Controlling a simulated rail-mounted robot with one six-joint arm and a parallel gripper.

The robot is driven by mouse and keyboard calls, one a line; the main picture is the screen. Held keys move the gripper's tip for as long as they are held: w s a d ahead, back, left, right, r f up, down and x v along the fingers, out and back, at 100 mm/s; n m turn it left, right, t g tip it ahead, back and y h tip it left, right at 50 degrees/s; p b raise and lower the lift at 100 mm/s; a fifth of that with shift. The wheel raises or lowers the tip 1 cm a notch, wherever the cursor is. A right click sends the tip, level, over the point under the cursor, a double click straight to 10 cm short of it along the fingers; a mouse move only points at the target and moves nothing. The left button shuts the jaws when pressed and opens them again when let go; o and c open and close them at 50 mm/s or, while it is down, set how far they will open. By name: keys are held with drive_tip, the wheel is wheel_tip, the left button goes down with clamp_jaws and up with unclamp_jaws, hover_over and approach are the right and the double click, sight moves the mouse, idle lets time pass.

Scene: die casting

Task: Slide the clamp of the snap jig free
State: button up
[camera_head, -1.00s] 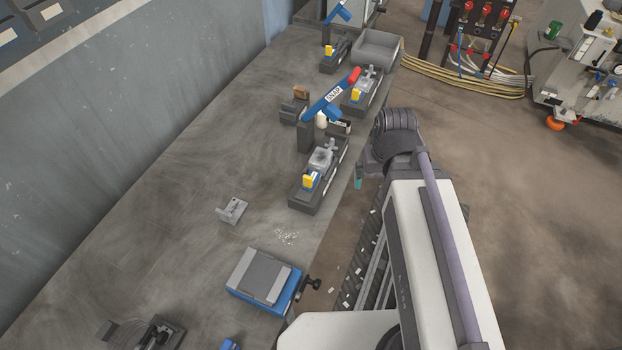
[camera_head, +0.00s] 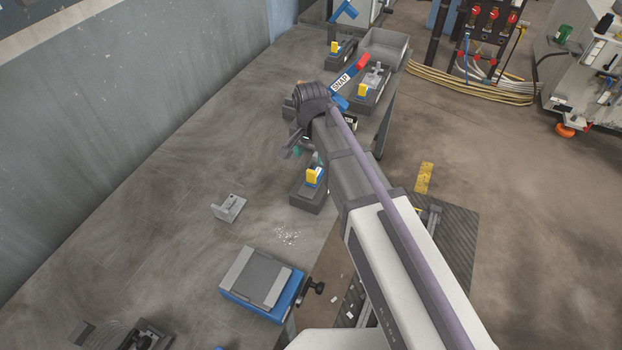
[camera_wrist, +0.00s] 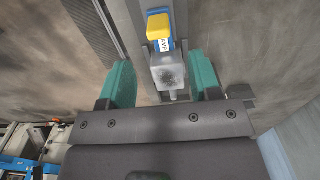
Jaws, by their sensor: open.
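The snap jig's blue lever (camera_head: 345,85), marked SNAP and with a red grip, slants behind my arm in the head view. In front is a dark jig base (camera_head: 307,198) with a yellow-topped clamp (camera_head: 314,174). In the wrist view the yellow clamp (camera_wrist: 159,26) has a blue part with a partly readable label. A grey metal casting (camera_wrist: 168,72) sits just below it in the picture. My gripper (camera_wrist: 161,75) is open, its green fingers on either side of the casting with visible gaps. My arm hides much of the jig in the head view.
Similar jigs with yellow clamps stand farther back, one of them here (camera_head: 369,88). A grey tray (camera_head: 383,50) is at the far bench end. A small grey bracket (camera_head: 229,208) and a blue vise-like block (camera_head: 262,285) lie nearer. The bench's left side is clear.

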sight(311, 171)
wheel_tip(311, 171, down, 10)
drive_tip(key=b, duration=0.8)
drive_tip(key=shift+r+b, duration=0.1)
drive_tip(key=shift+b, duration=0.2)
drive_tip(key=shift+r, duration=0.1)
drive_tip(key=shift+s, duration=0.1)
drive_tip(key=shift+c, duration=0.2)
clamp_jaws()
